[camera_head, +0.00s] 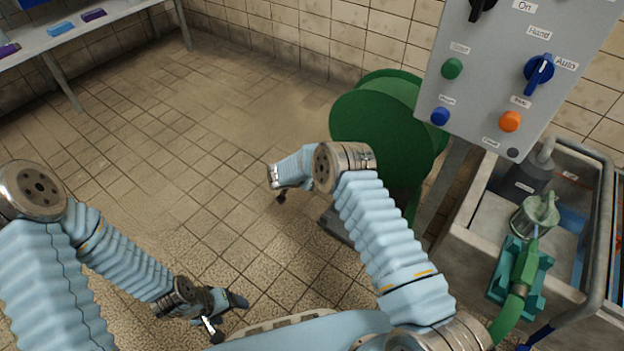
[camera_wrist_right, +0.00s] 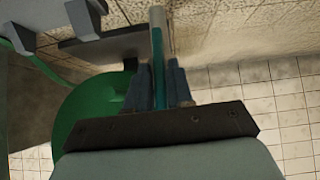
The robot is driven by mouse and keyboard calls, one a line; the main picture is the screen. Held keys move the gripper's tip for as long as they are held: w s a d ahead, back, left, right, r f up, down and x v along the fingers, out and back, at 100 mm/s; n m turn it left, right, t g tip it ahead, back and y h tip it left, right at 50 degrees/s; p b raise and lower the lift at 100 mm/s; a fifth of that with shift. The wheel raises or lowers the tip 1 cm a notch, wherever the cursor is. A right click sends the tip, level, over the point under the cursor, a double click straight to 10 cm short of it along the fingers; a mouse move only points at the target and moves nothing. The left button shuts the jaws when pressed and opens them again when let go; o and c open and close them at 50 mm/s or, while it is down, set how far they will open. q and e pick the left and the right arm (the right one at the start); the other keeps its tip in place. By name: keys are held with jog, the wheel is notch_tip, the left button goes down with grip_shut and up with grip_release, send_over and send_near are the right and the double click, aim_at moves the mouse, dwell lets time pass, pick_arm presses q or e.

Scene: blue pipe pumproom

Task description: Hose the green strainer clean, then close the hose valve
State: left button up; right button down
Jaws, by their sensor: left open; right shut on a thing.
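A pale green, cup-like fitting (camera_head: 535,215), which looks like the strainer, stands in the grey basin at the right. Just below it, a green hose nozzle (camera_head: 524,268) lies in a teal cradle, pointing toward the fitting. A blue handle (camera_head: 538,336), possibly the hose valve, is partly cut off at the bottom edge. My left gripper (camera_head: 228,312) is open and empty, low over the floor and far from the basin. My right gripper (camera_wrist_right: 160,88) is shut on a narrow teal bar (camera_wrist_right: 158,60). I cannot tell what this bar belongs to.
A green hose reel (camera_head: 385,130) stands behind my right arm. A grey control panel (camera_head: 500,100) with knobs and buttons overhangs the basin (camera_head: 455,228). A grey rail curves along the basin's right side. A shelf (camera_head: 120,12) is at the far left. The middle floor is clear.

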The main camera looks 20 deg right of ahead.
dwell(0.4)
jog(key=c, duration=1.2)
grip_release()
jog(key=shift+o, duration=0.2)
jog(key=shift+r, duration=0.1)
jog(key=p+v, duration=0.2)
jog(key=v, duration=1.1)
jog(key=shift+a+r, duration=0.2)
jog(key=shift+a, duration=0.05)
